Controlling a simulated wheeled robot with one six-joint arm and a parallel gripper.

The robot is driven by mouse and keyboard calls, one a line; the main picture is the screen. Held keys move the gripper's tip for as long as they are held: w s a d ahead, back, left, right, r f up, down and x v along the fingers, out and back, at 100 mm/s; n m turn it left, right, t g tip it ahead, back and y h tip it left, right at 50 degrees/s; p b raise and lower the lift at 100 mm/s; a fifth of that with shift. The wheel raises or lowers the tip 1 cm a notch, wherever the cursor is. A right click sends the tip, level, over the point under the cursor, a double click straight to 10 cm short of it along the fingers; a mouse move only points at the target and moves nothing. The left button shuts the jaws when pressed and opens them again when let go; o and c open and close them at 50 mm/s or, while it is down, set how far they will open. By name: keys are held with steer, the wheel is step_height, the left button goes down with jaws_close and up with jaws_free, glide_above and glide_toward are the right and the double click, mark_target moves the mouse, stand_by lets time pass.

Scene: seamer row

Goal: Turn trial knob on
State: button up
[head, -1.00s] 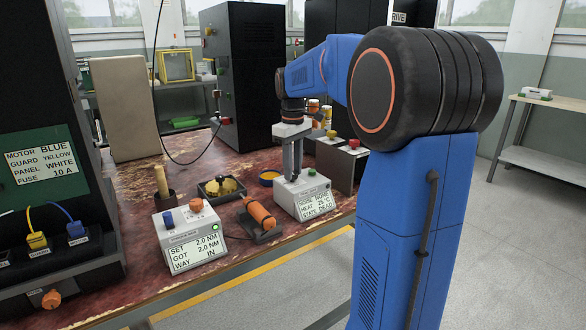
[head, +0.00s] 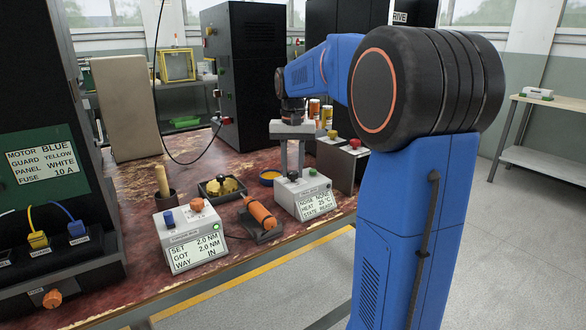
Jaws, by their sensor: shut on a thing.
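The trial box (head: 314,188) is a light grey unit with a sloped display at the right of the red-brown bench. Its display reads noise none, heat about 25 °C and state ready, and a green light (head: 313,172) shows on its top. My gripper (head: 293,176) points straight down onto the box's top, with its two grey fingers side by side.
A box with a red button (head: 354,143) stands close at the right.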

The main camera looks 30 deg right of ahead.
mark_target(292, 173)
steer(key=shift+m, duration=1.9)
steer(key=o, duration=1)
steer(key=shift+r, duration=0.1)
step_height(292, 173, up, 17)
steer(key=shift+r, duration=0.1)
